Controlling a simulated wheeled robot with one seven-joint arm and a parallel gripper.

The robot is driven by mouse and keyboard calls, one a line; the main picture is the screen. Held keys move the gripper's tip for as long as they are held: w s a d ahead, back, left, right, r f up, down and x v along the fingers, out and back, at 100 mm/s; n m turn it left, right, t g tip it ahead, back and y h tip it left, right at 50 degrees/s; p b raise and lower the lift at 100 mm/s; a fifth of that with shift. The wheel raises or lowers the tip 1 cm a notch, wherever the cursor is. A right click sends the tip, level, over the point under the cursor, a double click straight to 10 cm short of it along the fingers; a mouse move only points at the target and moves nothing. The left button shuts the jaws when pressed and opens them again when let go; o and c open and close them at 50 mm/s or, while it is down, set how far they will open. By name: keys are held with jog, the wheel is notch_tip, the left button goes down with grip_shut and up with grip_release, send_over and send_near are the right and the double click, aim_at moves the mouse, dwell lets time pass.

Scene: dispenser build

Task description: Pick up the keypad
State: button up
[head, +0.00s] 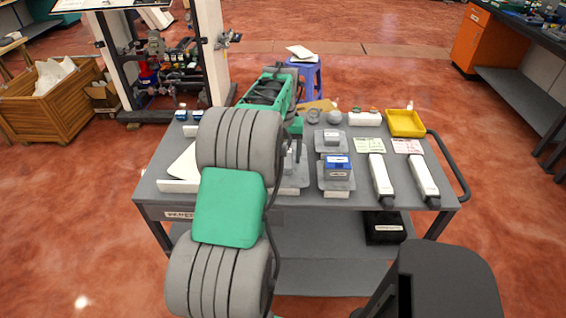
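I cannot tell for sure which part is the keypad. A small device with a blue face (338,162) sits on a grey tray on the cart, right of my arm. A smaller pale part (331,137) sits on another grey tray behind it. My own arm crosses the left-centre of the cart and hides part of its top. My gripper is over the middle of the cart, largely hidden behind the arm. Its fingers are too small and covered to show whether they are open, or whether they touch anything.
The grey cart (302,218) has two long white parts (382,178) (424,177) at its right and a yellow bin (404,123) at the back right. Small round parts line the back edge. A blue stool (308,78) stands behind. Open floor lies to the right.

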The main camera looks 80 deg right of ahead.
jog(key=c, duration=1.4)
